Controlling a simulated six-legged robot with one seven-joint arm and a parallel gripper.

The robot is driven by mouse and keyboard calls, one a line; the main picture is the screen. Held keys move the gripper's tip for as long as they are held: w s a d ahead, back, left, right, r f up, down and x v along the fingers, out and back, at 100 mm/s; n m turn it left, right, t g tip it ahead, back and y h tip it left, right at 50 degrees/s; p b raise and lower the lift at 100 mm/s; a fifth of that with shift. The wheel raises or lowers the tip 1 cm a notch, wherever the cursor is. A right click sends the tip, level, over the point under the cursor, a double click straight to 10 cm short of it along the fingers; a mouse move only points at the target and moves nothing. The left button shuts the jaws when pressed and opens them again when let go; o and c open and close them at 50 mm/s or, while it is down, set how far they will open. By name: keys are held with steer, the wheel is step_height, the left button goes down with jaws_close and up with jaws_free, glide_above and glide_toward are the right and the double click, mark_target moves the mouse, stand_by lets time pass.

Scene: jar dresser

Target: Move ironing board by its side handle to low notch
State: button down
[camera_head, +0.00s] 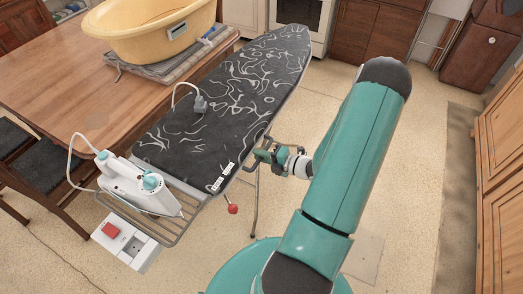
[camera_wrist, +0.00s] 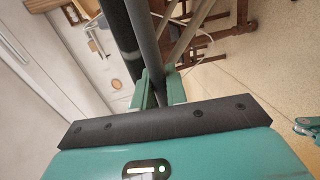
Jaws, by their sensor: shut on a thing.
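The ironing board (camera_head: 262,80) has a dark cover with pale swirls and stands beside the wooden table. An iron (camera_head: 138,185) rests on the metal rack at its near end. A red knob (camera_head: 233,209) hangs below the board's near right edge. My gripper (camera_head: 266,156) is at the right side edge of the board. In the wrist view my gripper (camera_wrist: 158,92) has its fingers closed around a dark bar, the side handle (camera_wrist: 147,45). The grip itself is partly hidden in the head view.
A wooden table (camera_head: 70,75) stands left of the board, with a yellow tub (camera_head: 150,30) on folded cloths. Dark chairs (camera_head: 45,160) are at the left. Wooden cabinets (camera_head: 505,140) line the right. The floor right of the board is open.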

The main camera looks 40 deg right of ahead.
steer(key=shift+s+f, duration=0.1)
steer(key=shift+f, duration=2.05)
steer(key=c, duration=1.5)
jaws_free()
steer(key=shift+f, duration=0.1)
steer(key=v, duration=1.3)
steer(key=shift+s, duration=0.4)
